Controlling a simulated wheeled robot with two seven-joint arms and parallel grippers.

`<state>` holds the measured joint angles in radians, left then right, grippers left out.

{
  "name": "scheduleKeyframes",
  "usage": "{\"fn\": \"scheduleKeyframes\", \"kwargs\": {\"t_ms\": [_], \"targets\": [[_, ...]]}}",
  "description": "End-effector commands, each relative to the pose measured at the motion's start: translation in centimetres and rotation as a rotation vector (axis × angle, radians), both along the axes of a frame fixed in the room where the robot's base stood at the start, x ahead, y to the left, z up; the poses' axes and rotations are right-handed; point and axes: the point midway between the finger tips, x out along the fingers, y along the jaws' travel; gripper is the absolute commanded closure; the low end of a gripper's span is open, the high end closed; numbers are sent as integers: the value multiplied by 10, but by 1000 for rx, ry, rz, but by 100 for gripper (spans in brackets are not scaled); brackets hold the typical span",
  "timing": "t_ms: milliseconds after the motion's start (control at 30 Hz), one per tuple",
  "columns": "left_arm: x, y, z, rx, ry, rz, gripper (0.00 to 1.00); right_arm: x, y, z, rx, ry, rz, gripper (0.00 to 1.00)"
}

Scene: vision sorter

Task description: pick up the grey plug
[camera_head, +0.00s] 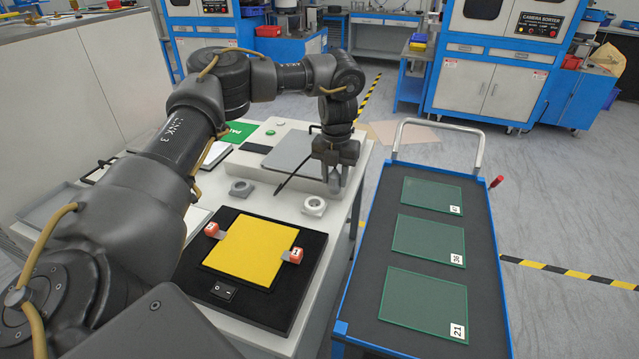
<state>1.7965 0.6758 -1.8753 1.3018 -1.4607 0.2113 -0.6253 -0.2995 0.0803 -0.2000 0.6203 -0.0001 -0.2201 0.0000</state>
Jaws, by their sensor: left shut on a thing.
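My left gripper (335,180) points down beside the right edge of the white table. Its fingers are shut on a small light grey piece, which fits the grey plug (335,184); the fingers hide most of it. It is held just above the table, behind a pale square block with a round hole (314,206). A similar greyer block (241,187) stands further left on the table. A thin dark rod (290,176) slants down and left from beside the gripper. My right gripper is not in view.
A device with a grey plate (290,153) stands just behind the gripper. A black tray (303,290) with a yellow pad (248,250) is in front. A blue cart (345,300) with green glass plates (428,237) stands right, across a narrow gap.

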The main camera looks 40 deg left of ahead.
Motion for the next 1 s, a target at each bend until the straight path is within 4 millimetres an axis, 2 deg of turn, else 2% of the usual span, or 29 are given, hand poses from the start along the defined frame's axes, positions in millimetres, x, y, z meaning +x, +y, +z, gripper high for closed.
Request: {"fn": "scheduleKeyframes", "kwargs": {"t_ms": [100, 200, 400, 833, 1000], "targets": [[-2, -28, 10, 1, -1, -5, 93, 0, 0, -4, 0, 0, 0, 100], [-2, -45, 18, 1, -1, -4, 93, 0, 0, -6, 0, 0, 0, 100], [-4, -64, 26, 1, 0, -1, 93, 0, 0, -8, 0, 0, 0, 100], [-4, -68, 29, 0, 1, 2, 93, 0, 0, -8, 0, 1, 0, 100], [-4, -68, 34, 0, 1, 2, 93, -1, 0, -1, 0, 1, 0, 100]]}}
